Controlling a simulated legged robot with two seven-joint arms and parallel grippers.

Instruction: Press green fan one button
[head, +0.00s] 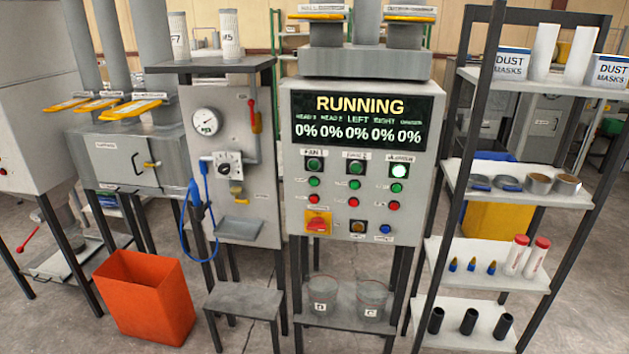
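The control panel (360,215) stands in the middle under a dark display (362,122) reading "RUNNING" with several 0% values. A top row holds green buttons or lamps in dark square frames: the left one (315,164), the middle one (355,167), and the right one (399,171), which glows bright white-green. The labels above them are too small to read surely; the left one may read "FAN 1". Below are a row of smaller green buttons, the left one (313,183) among them, and a row of red buttons (353,202). Neither of my grippers is in view.
A red stop button (317,224) on a yellow plate sits at the panel's lower left. A grey cabinet (235,110) with a gauge and blue hose stands left, an orange bin (150,305) on the floor. A shelf rack (515,190) stands right. The panel's front looks unobstructed.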

